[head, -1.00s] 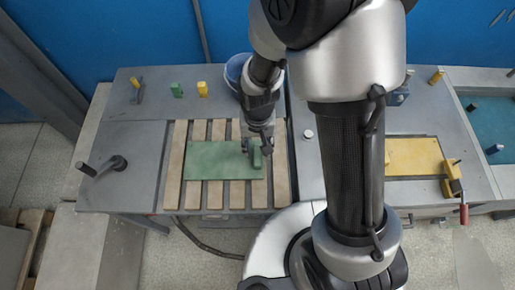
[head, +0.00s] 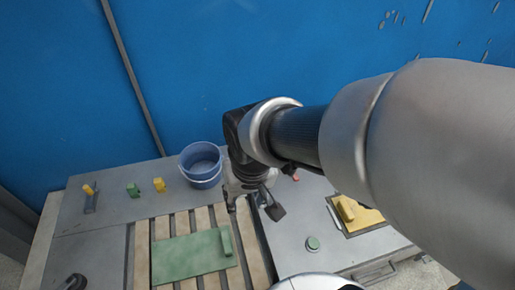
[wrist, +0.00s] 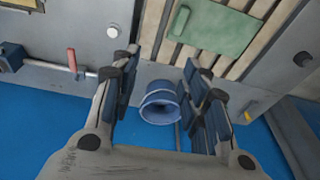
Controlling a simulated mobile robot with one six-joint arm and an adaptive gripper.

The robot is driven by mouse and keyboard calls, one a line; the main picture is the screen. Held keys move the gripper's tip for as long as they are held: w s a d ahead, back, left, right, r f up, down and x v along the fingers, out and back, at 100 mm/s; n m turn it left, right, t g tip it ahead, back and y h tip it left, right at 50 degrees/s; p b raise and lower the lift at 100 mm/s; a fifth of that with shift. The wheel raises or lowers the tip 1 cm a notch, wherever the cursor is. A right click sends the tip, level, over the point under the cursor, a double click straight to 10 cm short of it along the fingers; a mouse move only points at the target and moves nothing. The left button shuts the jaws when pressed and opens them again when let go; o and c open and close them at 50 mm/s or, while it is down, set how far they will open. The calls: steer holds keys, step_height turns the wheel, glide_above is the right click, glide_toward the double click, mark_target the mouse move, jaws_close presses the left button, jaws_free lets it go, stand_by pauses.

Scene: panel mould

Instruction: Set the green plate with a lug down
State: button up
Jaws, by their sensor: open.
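The green plate (head: 188,258) lies flat on the wooden slats at the lower left of the head view. Its upright green lug (head: 226,241) stands at the plate's right side. The plate also shows at the top of the wrist view (wrist: 222,28), with the lug (wrist: 181,20) near its left end. My gripper (head: 254,204) is open and empty, above and apart from the plate, up and to the right of the lug. In the wrist view the spread fingers (wrist: 160,68) have nothing between them within grasp.
A blue bucket (head: 201,163) stands behind the slats (head: 142,256). Small yellow (head: 159,185) and green (head: 133,190) blocks stand at the back left. A yellow plate (head: 364,217) with a block lies at the right. The grey bench top (head: 290,235) between is mostly clear.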

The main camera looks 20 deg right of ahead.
steer(key=s+d+r+t, duration=0.2)
steer(key=s+d+r, duration=0.2)
steer(key=s+r, duration=0.3)
steer(key=shift+s+r, duration=0.4)
steer(key=shift+s, duration=0.55)
steer(key=shift+d, duration=0.1)
step_height(320, 180, down, 2)
steer(key=shift+f+b, duration=0.1)
steer(key=shift+b, duration=1)
steer(key=shift+c, duration=0.5)
steer(key=shift+c, duration=0.4)
steer(key=shift+d, duration=0.1)
